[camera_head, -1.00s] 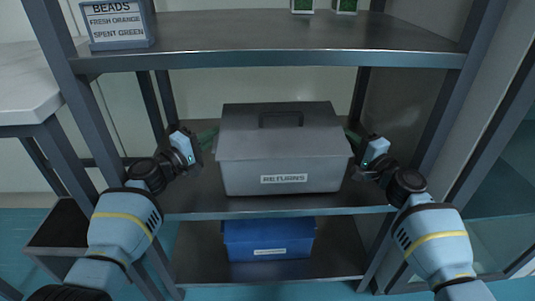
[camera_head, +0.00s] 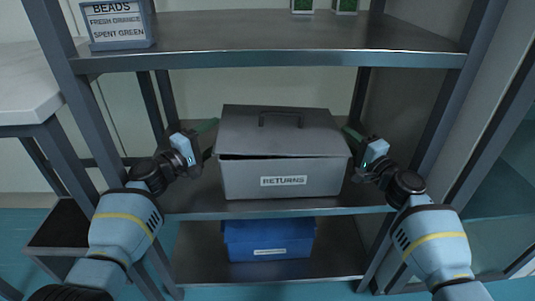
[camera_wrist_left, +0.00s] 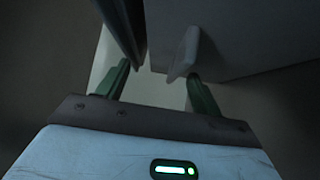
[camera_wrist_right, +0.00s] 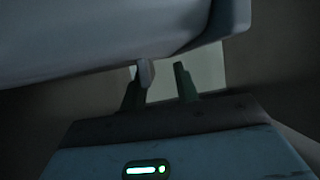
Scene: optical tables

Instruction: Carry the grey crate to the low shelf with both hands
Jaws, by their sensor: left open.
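The grey crate (camera_head: 240,182), labelled RETURNS, sits on the middle shelf board (camera_head: 190,207) of a metal rack. Its lid sits slightly askew, with a dark gap along the front left edge. My left gripper (camera_head: 207,133) is at the crate's left side, open; in the left wrist view (camera_wrist_left: 160,85) a pale side handle (camera_wrist_left: 184,55) shows near its right finger. My right gripper (camera_head: 352,140) is at the crate's right side. In the right wrist view its fingers (camera_wrist_right: 158,85) are apart, with a handle tab (camera_wrist_right: 146,75) near the left finger.
A blue box (camera_head: 268,238) stands on the bottom shelf (camera_head: 200,262), with bare board on both sides. The upper shelf (camera_head: 270,40) holds a BEADS box (camera_head: 117,25) and two small green items. A white-topped table (camera_head: 30,90) is at left.

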